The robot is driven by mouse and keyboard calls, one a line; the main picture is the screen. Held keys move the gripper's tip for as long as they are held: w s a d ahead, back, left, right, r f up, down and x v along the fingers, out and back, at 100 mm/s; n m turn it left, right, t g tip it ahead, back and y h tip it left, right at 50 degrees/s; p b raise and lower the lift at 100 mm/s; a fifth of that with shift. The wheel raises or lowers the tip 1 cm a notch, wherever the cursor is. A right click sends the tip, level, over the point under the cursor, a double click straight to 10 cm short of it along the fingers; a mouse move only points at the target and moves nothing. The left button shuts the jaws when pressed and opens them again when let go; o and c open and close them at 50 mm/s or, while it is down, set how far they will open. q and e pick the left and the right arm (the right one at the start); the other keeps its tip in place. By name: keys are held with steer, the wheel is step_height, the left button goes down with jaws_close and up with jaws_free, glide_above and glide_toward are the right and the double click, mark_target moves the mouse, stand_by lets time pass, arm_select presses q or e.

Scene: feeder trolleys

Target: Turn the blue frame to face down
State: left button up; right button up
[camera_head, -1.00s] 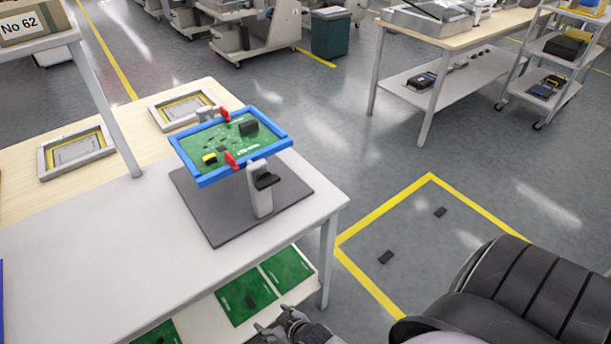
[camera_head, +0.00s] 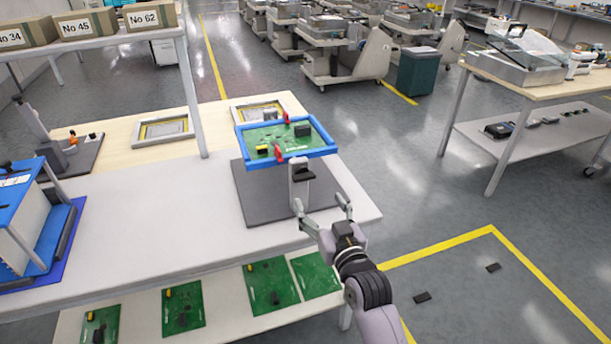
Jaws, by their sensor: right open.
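The blue frame (camera_head: 240,143) holds a green circuit board (camera_head: 272,138) with black and yellow parts on its upper side. Red clips (camera_head: 279,153) sit at its near and far edges. It is carried above a dark grey base plate (camera_head: 262,204) by a grey stand (camera_head: 300,183). The frame is roughly level, board side up. My right gripper (camera_head: 324,205) is open and empty, just in front of the stand at the table's right end, apart from the frame. My left gripper is not in view.
The white table (camera_head: 150,225) has clear room left of the stand. A blue box fixture (camera_head: 30,225) stands at far left. Several green boards (camera_head: 268,284) lie on the lower shelf. Two black pieces (camera_head: 423,297) lie on the floor at right.

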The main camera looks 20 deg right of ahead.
mark_target(306, 178)
steer(key=w, duration=1.1)
steer(key=shift+w+a+p, duration=0.15)
steer(key=shift+w+p, duration=0.15)
steer(key=shift+w, duration=0.05)
steer(key=shift+c, duration=0.6)
jaws_close()
